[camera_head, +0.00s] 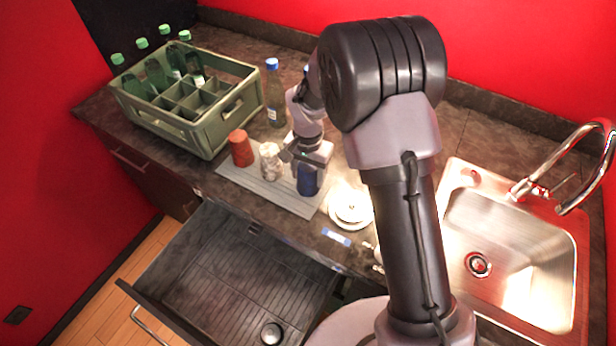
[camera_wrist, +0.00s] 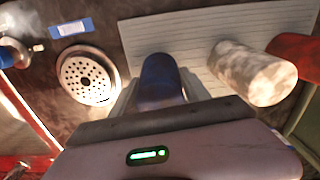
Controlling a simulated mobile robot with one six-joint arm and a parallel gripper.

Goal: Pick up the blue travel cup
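The blue travel cup (camera_head: 308,184) stands on a pale ribbed mat (camera_head: 278,195), at the right end of a short row. My gripper (camera_head: 306,165) is directly over the cup and hides its upper part in the head view. In the wrist view the dark blue cup (camera_wrist: 160,82) is centred just beyond the front edge of my gripper (camera_wrist: 160,108), which hides its lower part in that picture. Pale shapes flank the cup there, but I cannot tell finger opening or contact.
A speckled white cup (camera_head: 270,161) and a red cup (camera_head: 241,148) stand left of the blue one. A green bottle crate (camera_head: 206,139) and a blue-capped bottle (camera_head: 274,98) are behind. A round perforated metal piece (camera_wrist: 88,78) lies beside the mat. A drawer (camera_head: 235,275) is open in front; a sink (camera_head: 515,255) is right.

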